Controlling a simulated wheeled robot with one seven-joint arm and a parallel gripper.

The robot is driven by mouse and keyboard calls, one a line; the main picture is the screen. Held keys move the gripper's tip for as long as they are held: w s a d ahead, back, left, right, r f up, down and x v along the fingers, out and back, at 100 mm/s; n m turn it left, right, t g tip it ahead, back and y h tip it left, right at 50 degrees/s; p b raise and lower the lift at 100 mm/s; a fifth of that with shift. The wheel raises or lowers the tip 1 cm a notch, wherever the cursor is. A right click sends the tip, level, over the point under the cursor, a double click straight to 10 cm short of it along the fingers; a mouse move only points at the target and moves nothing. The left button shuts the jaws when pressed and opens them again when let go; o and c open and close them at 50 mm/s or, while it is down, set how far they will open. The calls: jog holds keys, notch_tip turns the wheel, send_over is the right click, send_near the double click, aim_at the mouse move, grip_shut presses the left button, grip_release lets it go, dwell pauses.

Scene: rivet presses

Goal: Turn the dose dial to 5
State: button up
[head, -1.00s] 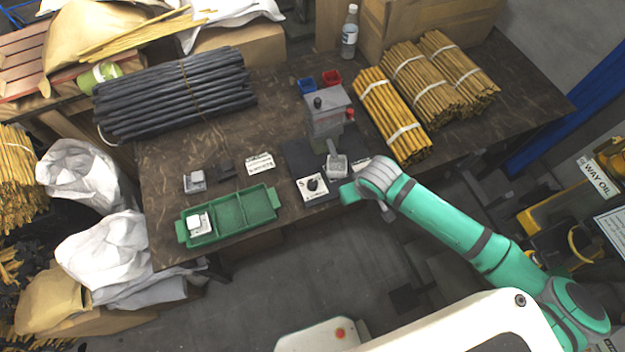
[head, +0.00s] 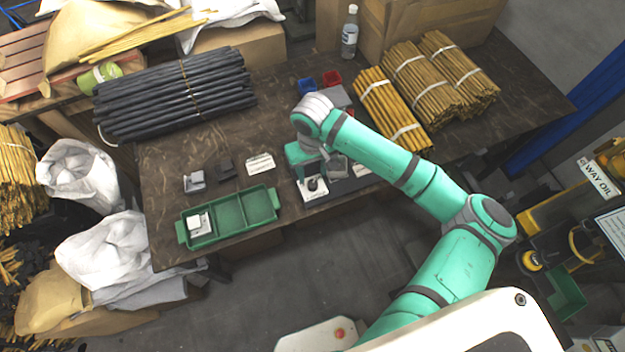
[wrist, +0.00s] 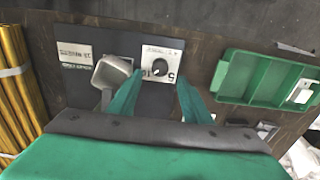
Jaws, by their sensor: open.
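The dose dial is a black round knob (head: 313,184) on a white square plate at the front of the press's dark base. In the wrist view the knob (wrist: 160,68) sits on its plate (wrist: 149,53), with a large 5 printed near one corner; other marks are too small to read surely, and I cannot tell which mark the knob points at. My gripper (wrist: 158,80) is open, its two green fingers on either side of the knob in that view, with no clear contact. In the head view my gripper (head: 303,158) hangs just behind the dial.
The grey press (head: 338,97) is mostly hidden by my arm; its grey block (wrist: 112,72) stands beside my finger in the wrist view. A green tray (head: 232,213) with a white-and-grey piece lies to the left. Bamboo bundles (head: 395,112) lie behind right.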

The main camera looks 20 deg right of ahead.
aim_at(313, 184)
jog(key=shift+f, duration=3.2)
jog(key=shift+s, duration=0.15)
jog(key=c, duration=1)
